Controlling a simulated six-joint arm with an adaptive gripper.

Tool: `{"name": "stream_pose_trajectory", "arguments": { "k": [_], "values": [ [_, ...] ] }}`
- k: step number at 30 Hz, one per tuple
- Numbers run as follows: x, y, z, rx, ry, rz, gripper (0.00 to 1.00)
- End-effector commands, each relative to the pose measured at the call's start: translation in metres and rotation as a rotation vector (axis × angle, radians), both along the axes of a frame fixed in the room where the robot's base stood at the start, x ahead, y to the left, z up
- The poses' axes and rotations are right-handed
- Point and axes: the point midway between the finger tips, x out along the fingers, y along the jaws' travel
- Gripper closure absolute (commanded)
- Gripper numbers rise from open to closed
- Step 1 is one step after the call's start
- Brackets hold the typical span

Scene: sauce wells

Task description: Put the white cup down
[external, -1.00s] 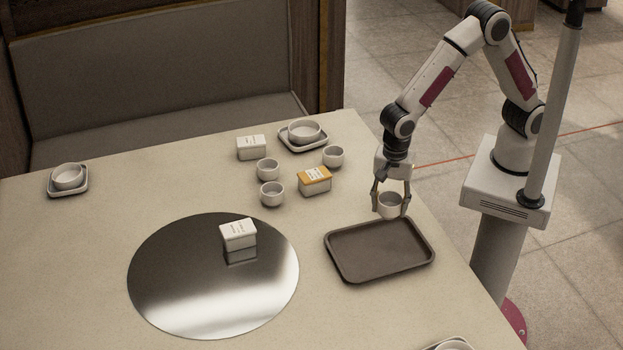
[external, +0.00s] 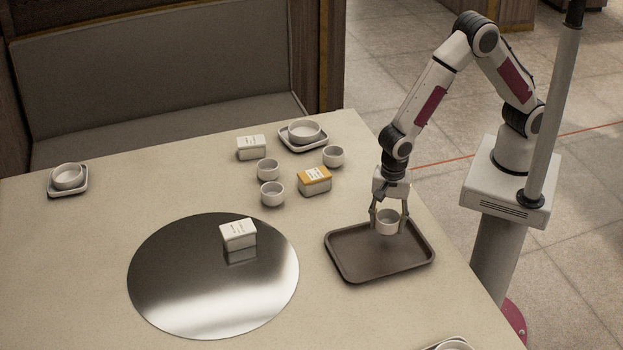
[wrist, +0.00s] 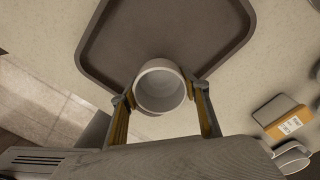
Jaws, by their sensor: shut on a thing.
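The white cup (external: 387,225) is between the fingers of my gripper (external: 388,215), which is shut on it. The cup is upright and over the back part of the brown tray (external: 345,270). In the wrist view the white cup (wrist: 159,88) shows its open, empty inside between my gripper's fingertips (wrist: 160,92). The tray (wrist: 165,30) lies beyond it in that view. I cannot tell for sure whether the cup's base touches the tray.
Two white cups (external: 267,170) (external: 272,194), another cup (external: 333,156), an orange-topped box (external: 314,181) and a white box (external: 251,147) stand left of the tray. A second white box (external: 238,233) is on the round mirror plate (external: 190,300). The tray's front is bare.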

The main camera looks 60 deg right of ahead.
Motion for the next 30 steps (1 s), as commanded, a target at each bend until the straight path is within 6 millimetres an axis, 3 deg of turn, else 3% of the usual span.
{"name": "stream_pose_trajectory", "arguments": {
  "k": [13,29,30],
  "values": [
    [0.0,-0.001,-0.035,-0.001,0.001,0.0,0.77],
    [0.0,0.0,-0.04,0.0,0.0,0.0,0.77],
    [0.0,0.0,-0.04,0.0,0.0,0.0,0.5]
  ]
}}
